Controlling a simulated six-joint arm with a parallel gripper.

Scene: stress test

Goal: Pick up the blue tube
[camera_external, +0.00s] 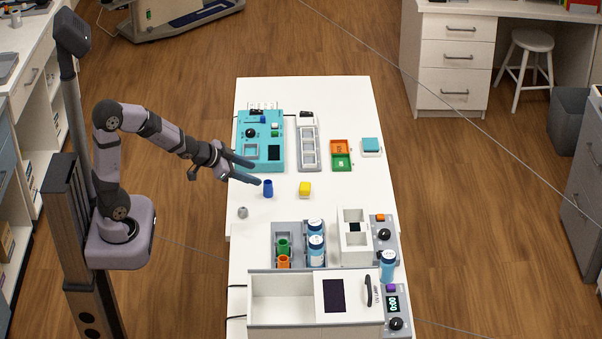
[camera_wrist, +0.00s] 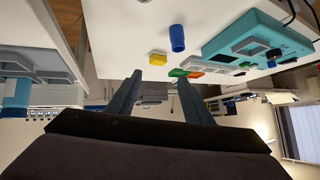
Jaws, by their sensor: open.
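The blue tube (camera_external: 268,188) stands upright on the white table, to the left of a yellow block (camera_external: 305,189). In the wrist view the tube (camera_wrist: 177,38) shows above the fingertips, apart from them. My gripper (camera_external: 257,173) is open and empty at the table's left side. Its fingertips appear just up and left of the tube in the outside view, and I cannot tell their exact height. In the wrist view the two fingers of my gripper (camera_wrist: 158,76) are spread with nothing between them.
A teal device (camera_external: 262,150) sits behind the tube. A small grey piece (camera_external: 243,212) lies in front, left. A grey rack (camera_external: 286,231) with tubes and bottles stands nearer the front. Orange and green trays (camera_external: 342,162) lie to the right. Bare table surrounds the tube.

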